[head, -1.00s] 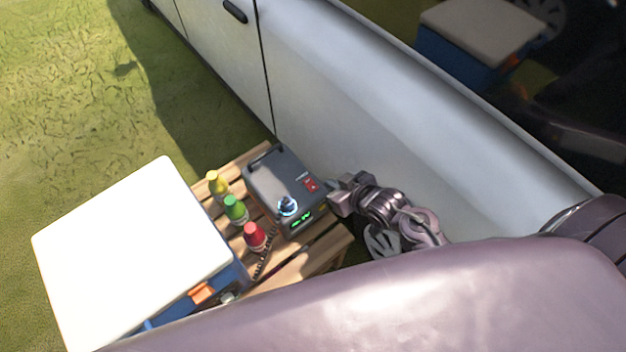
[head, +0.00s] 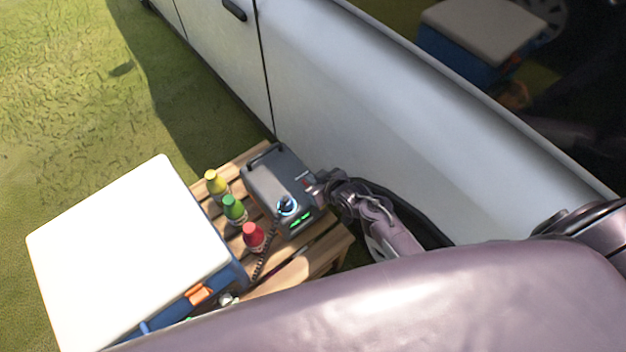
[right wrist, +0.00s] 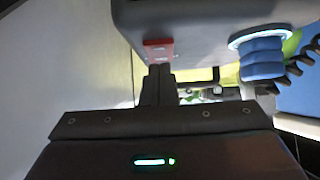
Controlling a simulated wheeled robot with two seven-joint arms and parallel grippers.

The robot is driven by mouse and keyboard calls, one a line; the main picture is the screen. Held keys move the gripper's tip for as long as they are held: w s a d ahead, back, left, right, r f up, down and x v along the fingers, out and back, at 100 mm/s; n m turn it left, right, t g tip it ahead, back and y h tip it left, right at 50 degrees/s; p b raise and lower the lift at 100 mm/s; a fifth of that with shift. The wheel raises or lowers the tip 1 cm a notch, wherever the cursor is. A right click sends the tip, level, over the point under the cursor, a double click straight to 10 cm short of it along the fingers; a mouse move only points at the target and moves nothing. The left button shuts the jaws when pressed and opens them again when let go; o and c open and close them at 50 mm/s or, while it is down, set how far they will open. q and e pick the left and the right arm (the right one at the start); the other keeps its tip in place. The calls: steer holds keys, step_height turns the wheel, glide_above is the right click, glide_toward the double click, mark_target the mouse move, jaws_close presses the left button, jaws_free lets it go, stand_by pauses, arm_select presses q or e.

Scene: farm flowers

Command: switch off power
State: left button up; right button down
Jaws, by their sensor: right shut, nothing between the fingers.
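A dark grey power box (head: 270,178) with a carry handle stands on a slatted wooden table. Its front has a blue plug (head: 287,205) with a lit ring and a green lit display (head: 301,219). A red switch (right wrist: 158,50) shows in the right wrist view; in the head view my gripper mostly covers it. My right gripper (head: 314,187) is shut and empty, its fingertips at the switch. In the right wrist view the closed fingers (right wrist: 160,72) sit just below the red switch; whether they touch it I cannot tell. My left gripper is not in view.
A blue cooler with a white lid (head: 130,250) stands left of the box. Yellow (head: 216,184), green (head: 234,209) and red (head: 253,237) bottles stand between them. A black coiled cable (head: 266,258) runs from the plug. A white vehicle (head: 400,120) stands close behind and right.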

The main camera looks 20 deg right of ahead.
stand_by(0.3)
steer(key=shift+w, duration=0.1)
steer(key=shift+f, duration=0.2)
steer(key=shift+w, duration=0.15)
steer(key=shift+w+a+r, duration=0.2)
steer(key=shift+w+a, duration=0.1)
steer(key=shift+w, duration=0.25)
